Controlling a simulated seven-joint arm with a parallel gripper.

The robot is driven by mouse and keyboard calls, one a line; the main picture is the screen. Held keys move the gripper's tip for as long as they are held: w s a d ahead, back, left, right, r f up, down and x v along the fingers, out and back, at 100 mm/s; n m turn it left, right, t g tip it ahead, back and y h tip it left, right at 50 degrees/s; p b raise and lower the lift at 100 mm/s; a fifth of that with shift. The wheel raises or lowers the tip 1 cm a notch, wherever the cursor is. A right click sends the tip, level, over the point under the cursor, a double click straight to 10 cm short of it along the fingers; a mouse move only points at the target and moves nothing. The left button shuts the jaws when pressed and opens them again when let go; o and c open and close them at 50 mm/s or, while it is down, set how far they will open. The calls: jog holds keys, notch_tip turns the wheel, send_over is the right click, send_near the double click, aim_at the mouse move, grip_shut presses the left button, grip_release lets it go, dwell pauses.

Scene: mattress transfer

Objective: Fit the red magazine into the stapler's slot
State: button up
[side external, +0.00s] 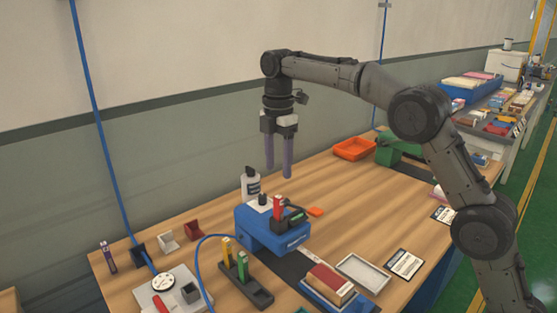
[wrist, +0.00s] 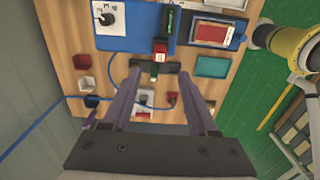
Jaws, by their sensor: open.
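The red magazine (side external: 278,208) stands upright at the blue stapler (side external: 262,234), next to its black and green parts. In the wrist view the red magazine (wrist: 160,48) shows at the edge of the blue stapler (wrist: 128,43). I cannot tell how deep it sits or whether it is in the slot. My gripper (side external: 279,172) is open and empty, pointing down, above and apart from the red magazine. Its fingers (wrist: 160,74) are spread in the wrist view. A dark rack (side external: 258,291) in front of the stapler holds a yellow magazine (side external: 227,251) and a green magazine (side external: 242,265).
A white bottle (side external: 250,186) stands behind the stapler. An orange tray (side external: 354,149) and a green machine (side external: 398,150) are at the far end. A grey tray (side external: 362,272) and a red box (side external: 330,284) lie front right. A blue hose (side external: 203,265) runs beside the rack.

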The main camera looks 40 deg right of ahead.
jog(key=s+d+r+m+t, duration=0.1)
jog(key=s+r+m, duration=0.25)
jog(key=s, duration=0.45)
jog(key=s+d+r+m+t, duration=0.1)
jog(key=s+r+m+t, duration=0.15)
jog(key=s+m, duration=0.45)
jog(key=s+f+m+t, duration=0.1)
jog(key=s+f+m, duration=0.2)
jog(key=s, duration=0.7)
jog(key=s+f+m+t, duration=0.1)
jog(key=s+f+m, duration=0.3)
jog(key=s, duration=0.6)
notch_tip(320, 180, down, 3)
jog(key=shift+d+r, duration=0.1)
jog(key=shift+d, duration=0.3)
